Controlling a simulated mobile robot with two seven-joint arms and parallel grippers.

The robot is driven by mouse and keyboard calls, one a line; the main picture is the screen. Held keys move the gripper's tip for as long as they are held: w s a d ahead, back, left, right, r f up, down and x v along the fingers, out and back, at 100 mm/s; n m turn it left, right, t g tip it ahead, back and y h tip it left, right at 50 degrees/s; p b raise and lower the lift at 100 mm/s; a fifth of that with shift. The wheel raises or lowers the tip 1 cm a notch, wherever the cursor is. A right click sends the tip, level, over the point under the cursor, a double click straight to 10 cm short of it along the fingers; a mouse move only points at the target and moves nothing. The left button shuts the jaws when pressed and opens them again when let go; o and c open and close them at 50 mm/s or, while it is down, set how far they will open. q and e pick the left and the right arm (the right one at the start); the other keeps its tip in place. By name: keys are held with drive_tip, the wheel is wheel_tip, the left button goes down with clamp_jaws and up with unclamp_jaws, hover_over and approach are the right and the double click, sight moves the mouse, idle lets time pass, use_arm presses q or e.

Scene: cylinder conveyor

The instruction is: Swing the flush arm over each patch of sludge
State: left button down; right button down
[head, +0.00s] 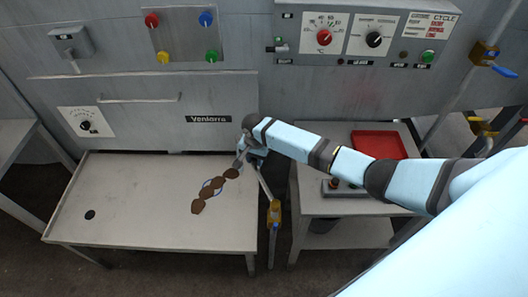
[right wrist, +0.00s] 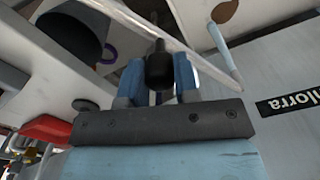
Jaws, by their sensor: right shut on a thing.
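Several brown sludge patches (head: 206,192) lie in a slanting row on the pale table, and a thin blue outline shows around the middle of the row. My right gripper (head: 250,158) is at the table's right back edge, just beyond the upper end of the row. In the right wrist view, its blue fingers are shut on a black handle (right wrist: 159,66) on the pale flush arm (right wrist: 128,18). A light blue end piece (right wrist: 226,52) hangs from that arm. A brown patch (right wrist: 222,9) shows at the top. My left gripper is not in view.
The pale table (head: 125,205) has a dark drain hole (head: 90,214) at left. A pipe with a yellow valve (head: 274,213) stands at its right edge. A side table at right holds a red tray (head: 379,145). A control panel (head: 365,35) is on the back wall.

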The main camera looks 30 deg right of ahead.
drive_tip(key=shift+a+n+p, duration=0.5)
drive_tip(key=shift+a+n, duration=0.4)
drive_tip(key=shift+a, duration=0.25)
drive_tip(key=c, duration=0.8)
unclamp_jaws()
drive_tip(key=shift+c, duration=0.2)
wheel_tip(320, 180, up, 14)
drive_tip(key=shift+b, duration=0.35)
drive_tip(key=shift+f, duration=0.15)
